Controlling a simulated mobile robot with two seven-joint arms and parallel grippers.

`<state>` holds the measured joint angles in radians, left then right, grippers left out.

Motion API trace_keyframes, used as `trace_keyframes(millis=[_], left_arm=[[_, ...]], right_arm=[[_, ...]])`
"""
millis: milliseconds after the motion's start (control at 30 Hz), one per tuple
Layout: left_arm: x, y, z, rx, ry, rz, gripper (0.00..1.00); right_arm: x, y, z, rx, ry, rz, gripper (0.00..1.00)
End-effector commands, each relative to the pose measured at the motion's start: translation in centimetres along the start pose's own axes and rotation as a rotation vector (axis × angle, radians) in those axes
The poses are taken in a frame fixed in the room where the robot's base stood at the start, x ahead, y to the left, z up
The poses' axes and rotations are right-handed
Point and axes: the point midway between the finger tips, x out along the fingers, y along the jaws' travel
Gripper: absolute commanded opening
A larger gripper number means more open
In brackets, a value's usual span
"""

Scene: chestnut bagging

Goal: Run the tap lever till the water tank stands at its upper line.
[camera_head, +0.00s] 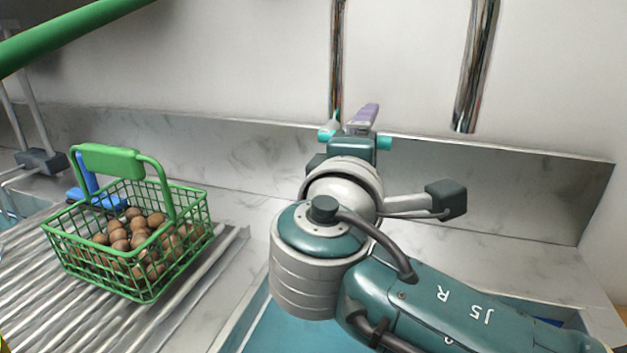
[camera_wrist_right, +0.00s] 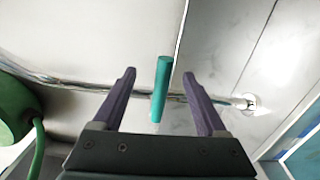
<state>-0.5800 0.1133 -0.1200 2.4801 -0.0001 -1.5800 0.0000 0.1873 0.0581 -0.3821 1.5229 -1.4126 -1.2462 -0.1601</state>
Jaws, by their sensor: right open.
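In the right wrist view a teal rod, seemingly the tap lever (camera_wrist_right: 161,88), stands between the two purple fingers of my right gripper (camera_wrist_right: 164,86). The fingers are open, with a gap on either side of the rod. In the head view my right gripper (camera_head: 364,117) is up at the back ledge, near the foot of a chrome pipe (camera_head: 337,50). My wrist hides most of the lever there. A teal-blue basin (camera_head: 252,335) shows below my right arm, partly hidden. I cannot tell whether it is the water tank, and no upper line shows. My left gripper is out of view.
A green wire basket (camera_head: 148,292) of chestnuts (camera_head: 135,235) stands on a metal roller rack (camera_head: 75,325) at left. A second chrome pipe (camera_head: 474,65) hangs at right. A green bar (camera_head: 75,32) crosses the upper left corner. Bare marble counter lies between basket and arm.

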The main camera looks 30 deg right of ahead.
Motion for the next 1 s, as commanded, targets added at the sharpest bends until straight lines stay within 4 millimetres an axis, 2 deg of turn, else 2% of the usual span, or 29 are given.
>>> trace_keyframes(millis=[167,800,1000], left_arm=[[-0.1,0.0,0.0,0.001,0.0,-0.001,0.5],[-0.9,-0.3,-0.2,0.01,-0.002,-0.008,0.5],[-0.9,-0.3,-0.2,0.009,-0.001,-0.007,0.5]], right_arm=[[-0.3,0.0,0.0,0.0,0.001,-0.002,0.75],[-8.3,-0.1,0.0,0.0,0.001,-0.003,0.75],[-9.1,0.0,0.0,0.0,0.0,-0.001,0.75]])
